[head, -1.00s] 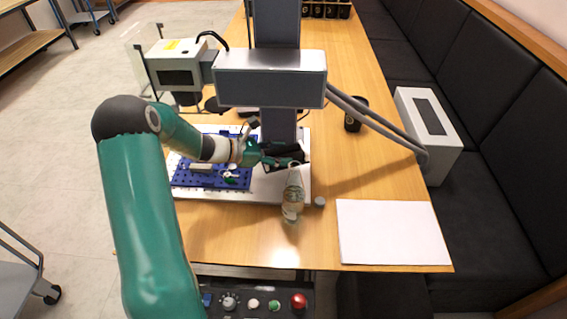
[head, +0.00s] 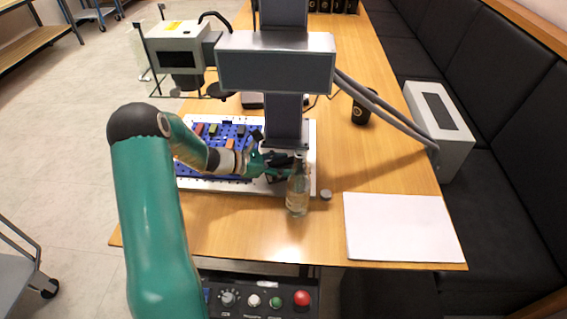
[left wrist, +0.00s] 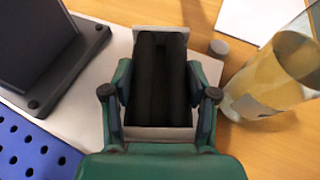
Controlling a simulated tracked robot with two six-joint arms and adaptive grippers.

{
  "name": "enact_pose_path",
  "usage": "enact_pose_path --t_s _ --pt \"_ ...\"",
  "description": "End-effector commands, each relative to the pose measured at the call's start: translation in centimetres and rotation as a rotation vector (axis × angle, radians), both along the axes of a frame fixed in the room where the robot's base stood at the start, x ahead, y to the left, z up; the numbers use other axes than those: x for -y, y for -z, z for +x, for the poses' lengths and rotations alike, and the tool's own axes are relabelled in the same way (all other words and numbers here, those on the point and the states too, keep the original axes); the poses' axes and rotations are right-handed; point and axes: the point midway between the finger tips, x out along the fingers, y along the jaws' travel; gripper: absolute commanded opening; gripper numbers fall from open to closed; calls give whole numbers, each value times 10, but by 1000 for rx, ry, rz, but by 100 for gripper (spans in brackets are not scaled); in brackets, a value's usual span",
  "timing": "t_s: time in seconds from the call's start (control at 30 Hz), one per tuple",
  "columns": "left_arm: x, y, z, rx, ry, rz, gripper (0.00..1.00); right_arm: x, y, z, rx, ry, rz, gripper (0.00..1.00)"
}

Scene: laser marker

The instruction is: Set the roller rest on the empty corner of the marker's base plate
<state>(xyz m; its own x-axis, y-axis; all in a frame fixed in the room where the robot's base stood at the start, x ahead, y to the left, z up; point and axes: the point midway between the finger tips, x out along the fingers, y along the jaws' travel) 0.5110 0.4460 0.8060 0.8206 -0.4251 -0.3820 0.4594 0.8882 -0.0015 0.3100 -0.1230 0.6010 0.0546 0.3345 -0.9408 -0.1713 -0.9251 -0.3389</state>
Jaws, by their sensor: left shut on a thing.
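The roller rest (left wrist: 162,85), a pale-ended block with dark rollers, is held between the fingers of my left gripper (left wrist: 160,95) in the left wrist view. In the head view my left gripper (head: 282,168) is over the front right part of the white base plate (head: 262,189), by the foot of the marker's column (head: 287,118). The gripper and arm mostly hide the rest there. I cannot tell whether it touches the plate. The white plate (left wrist: 85,118) also shows beneath it in the left wrist view. My right gripper is not in view.
A blue perforated plate (head: 190,165) bears several small blocks. White paper (head: 402,228) lies at the right. A black cup (head: 362,108) stands farther back.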

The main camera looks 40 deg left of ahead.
Motion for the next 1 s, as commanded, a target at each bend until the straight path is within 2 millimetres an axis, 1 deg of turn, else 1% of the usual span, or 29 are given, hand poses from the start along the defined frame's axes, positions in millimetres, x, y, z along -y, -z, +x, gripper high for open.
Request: enact_pose_path --t_s 0.03,0.17,0.63,1.0 --pt "0 4 1 4 0 1 0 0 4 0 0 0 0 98" --pt "0 8 1 4 0 1 0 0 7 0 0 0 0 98" --pt "0 9 1 4 1 0 0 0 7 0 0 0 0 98" --pt "0 16 1 4 1 0 0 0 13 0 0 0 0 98"
